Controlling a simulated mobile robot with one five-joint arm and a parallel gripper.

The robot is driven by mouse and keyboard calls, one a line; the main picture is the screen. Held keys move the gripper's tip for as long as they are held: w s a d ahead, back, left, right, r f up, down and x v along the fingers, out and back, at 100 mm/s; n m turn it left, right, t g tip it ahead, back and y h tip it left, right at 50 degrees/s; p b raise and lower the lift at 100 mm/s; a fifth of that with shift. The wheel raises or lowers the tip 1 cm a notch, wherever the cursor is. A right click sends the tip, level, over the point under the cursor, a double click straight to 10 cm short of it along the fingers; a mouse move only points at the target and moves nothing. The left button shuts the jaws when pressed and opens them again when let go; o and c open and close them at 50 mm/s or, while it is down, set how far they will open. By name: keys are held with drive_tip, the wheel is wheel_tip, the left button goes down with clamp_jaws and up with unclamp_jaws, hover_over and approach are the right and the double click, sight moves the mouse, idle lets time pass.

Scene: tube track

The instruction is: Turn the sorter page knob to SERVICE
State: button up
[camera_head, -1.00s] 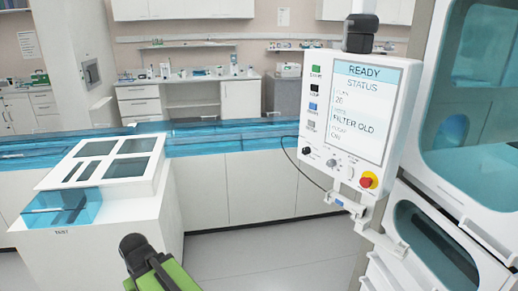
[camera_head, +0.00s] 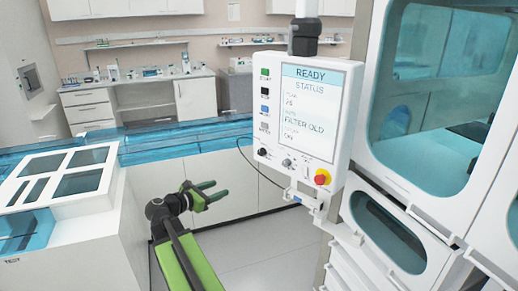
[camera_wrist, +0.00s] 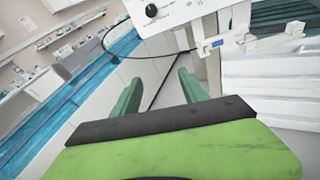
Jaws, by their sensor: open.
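The sorter's white control panel (camera_head: 303,115) hangs at the upper middle right in the head view. Its screen (camera_head: 307,108) reads READY and STATUS, with a line that looks like FILTER OLD. Below the screen are a black knob (camera_head: 263,152), a grey knob (camera_head: 287,162) and a red button on a yellow base (camera_head: 322,178). I cannot read which one is the page knob. My gripper (camera_head: 213,193) is open and empty, below and left of the panel. The wrist view shows its green fingers (camera_wrist: 157,92) apart, with a black knob (camera_wrist: 151,11) at the top edge.
Colored side buttons (camera_head: 265,98) line the panel's left edge. A thin black cable (camera_head: 246,160) loops beside it. A bracket (camera_head: 306,199) sits under the panel. A white cabinet with teal windows (camera_head: 393,232) stands right. A white unit (camera_head: 75,230) stands left. Open floor lies between.

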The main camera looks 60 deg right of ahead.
sight(260, 153)
drive_tip(key=s+d+r+n+h, duration=0.2)
drive_tip(key=d+r+n+h, duration=0.15)
drive_tip(key=d+r, duration=0.2)
drive_tip(key=shift+g+y, duration=0.4)
drive_tip(key=shift+y, duration=0.05)
drive_tip(key=s+d, duration=0.1)
drive_tip(key=d, duration=1)
drive_tip(key=s+d, duration=0.1)
drive_tip(key=d, duration=0.4)
drive_tip(key=shift+s+d+r, duration=0.2)
drive_tip(key=shift+s, duration=0.1)
